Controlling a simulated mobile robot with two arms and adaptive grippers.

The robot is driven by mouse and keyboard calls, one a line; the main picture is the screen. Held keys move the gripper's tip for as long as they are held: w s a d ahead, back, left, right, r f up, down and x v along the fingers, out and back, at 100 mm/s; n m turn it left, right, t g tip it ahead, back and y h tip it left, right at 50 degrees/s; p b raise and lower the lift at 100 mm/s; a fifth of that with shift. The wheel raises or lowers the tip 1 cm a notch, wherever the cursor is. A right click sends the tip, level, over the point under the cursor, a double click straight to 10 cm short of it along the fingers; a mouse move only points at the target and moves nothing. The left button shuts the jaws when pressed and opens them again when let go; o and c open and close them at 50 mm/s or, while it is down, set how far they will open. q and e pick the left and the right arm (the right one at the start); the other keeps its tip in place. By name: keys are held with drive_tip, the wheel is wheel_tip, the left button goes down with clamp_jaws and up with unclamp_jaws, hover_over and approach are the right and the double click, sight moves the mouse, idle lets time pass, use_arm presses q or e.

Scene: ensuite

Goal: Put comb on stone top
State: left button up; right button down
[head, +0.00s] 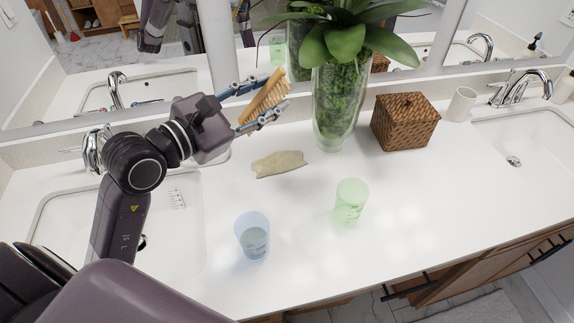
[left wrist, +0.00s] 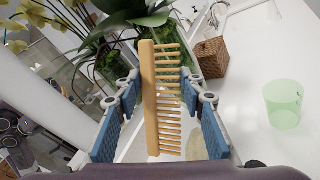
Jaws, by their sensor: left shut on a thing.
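A wooden comb (head: 263,100) is between the blue-padded fingers of my left gripper (head: 270,94), which is shut on it. The comb is tilted and held above the back of the white stone top (head: 300,225). In the left wrist view the comb (left wrist: 151,100) stands lengthwise between the two fingers of the left gripper (left wrist: 160,92), its teeth pointing right. A beige, uneven-edged piece (head: 279,164) lies on the top below and in front of the gripper. My right gripper is not in view.
A leafy plant in a clear vase (head: 336,105) stands right of the gripper, near a wicker box (head: 404,122). A blue cup (head: 252,236) and a green cup (head: 351,201) stand nearer the front. Sinks lie left and right; mirrors are behind.

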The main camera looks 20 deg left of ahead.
use_arm(q)
wheel_tip(320, 180, down, 5)
drive_tip(key=b, duration=0.2)
drive_tip(key=shift+b, duration=0.35)
wheel_tip(320, 180, down, 14)
drive_tip(key=b, duration=0.1)
drive_tip(key=shift+r, duration=0.1)
drive_tip(key=shift+d, duration=0.1)
drive_tip(key=shift+f, duration=0.2)
drive_tip(key=o, duration=0.9)
drive_tip(key=shift+o, duration=0.2)
